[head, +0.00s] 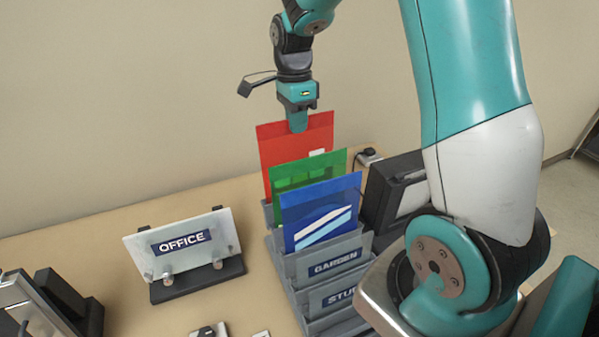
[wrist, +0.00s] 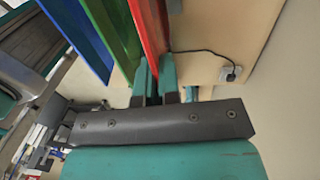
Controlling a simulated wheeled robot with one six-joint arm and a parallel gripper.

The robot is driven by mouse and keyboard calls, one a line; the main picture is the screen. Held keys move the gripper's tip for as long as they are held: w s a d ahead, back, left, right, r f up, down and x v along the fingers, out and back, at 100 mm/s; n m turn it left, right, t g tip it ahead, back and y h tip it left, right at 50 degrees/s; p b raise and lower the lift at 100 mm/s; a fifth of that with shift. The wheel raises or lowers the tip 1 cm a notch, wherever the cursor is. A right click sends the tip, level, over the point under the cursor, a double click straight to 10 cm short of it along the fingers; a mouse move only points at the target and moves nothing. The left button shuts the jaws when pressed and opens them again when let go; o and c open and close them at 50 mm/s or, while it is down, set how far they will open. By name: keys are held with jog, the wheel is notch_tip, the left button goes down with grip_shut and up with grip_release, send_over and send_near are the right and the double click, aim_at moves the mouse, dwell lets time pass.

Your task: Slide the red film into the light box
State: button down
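The red film (head: 285,150) stands upright in the rearmost place of a grey stepped rack (head: 296,270), behind a green film (head: 300,172) and a blue film (head: 318,210). My gripper (head: 298,124) points down at the red film's top edge, its fingers overlapping that edge. In the wrist view the red film (wrist: 150,25) runs up to the narrow gap between my fingertips (wrist: 156,75); whether they press on it is unclear. A dark box with a pale face (head: 412,198), possibly the light box, stands right of the rack, partly hidden by my arm.
An OFFICE sign on a clear panel (head: 183,243) stands left of the rack. A metal-framed device (head: 35,310) is at the lower left. The rack has GARDEN (head: 335,264) and another label. A cable runs to a socket (wrist: 230,74).

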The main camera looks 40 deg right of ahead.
notch_tip(320, 180, up, 7)
jog(key=p, duration=0.5)
jog(key=shift+w+f, duration=0.15)
jog(key=shift+w, duration=0.2)
jog(key=shift+d, duration=0.1)
